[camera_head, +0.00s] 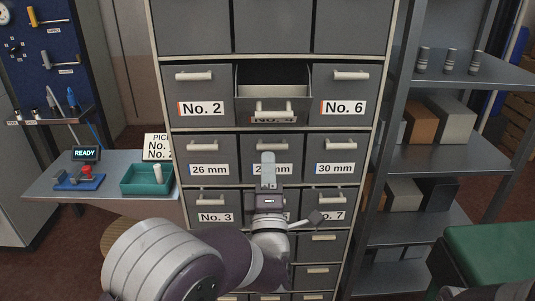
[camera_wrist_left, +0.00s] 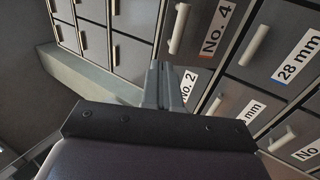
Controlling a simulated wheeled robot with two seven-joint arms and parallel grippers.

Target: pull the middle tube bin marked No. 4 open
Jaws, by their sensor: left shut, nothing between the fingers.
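The middle tube bin No. 4 (camera_head: 272,106) stands pulled out of the top labelled row of the grey cabinet, between No. 2 and No. 6. Its dark inside shows from above, and its label is foreshortened. My left gripper (camera_head: 268,158) is shut and empty, upright in front of the 28 mm drawer, below the bin's handle. In the left wrist view the No. 4 bin (camera_wrist_left: 205,12) has its pale handle (camera_wrist_left: 179,28) just beyond my fingertips (camera_wrist_left: 168,66), apart from them. My right gripper is out of view.
Bins No. 2 (camera_head: 198,90) and No. 6 (camera_head: 345,90) flank it, shut. Metal shelves (camera_head: 455,158) with boxes stand close on the right. A side table (camera_head: 110,203) at left holds a teal tray (camera_head: 130,188) and a READY display (camera_head: 86,154). A green-topped object (camera_head: 490,255) is at lower right.

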